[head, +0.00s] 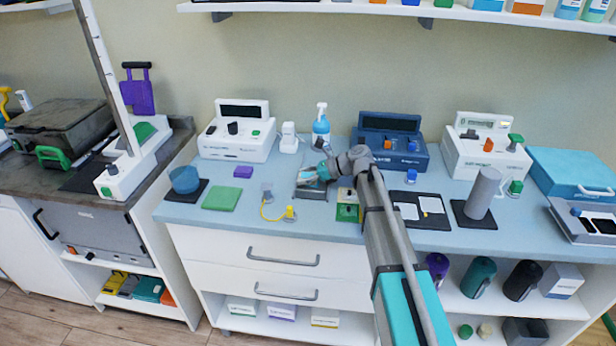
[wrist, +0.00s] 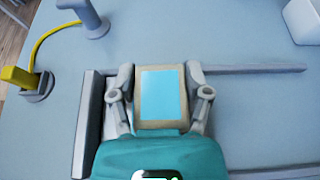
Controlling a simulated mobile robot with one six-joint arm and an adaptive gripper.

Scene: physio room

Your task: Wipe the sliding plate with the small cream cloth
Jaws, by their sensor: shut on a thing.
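My gripper (wrist: 160,72) is shut on a small cream cloth (wrist: 141,112), which shows as a cream rectangle with a light blue middle between the two fingers. In the head view my gripper (head: 322,173) is low over the sliding plate (head: 312,194), a grey framed piece on the blue counter. In the wrist view grey rails (wrist: 255,68) run to the right of the gripper, and a dark end bar (wrist: 90,120) lies at its left. My gripper hides part of the plate. I cannot tell whether the cloth touches it.
A yellow cable (head: 268,208) with a yellow plug lies left of the plate. A green square (head: 347,212) lies close on the right. A green mat (head: 221,198) lies farther left.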

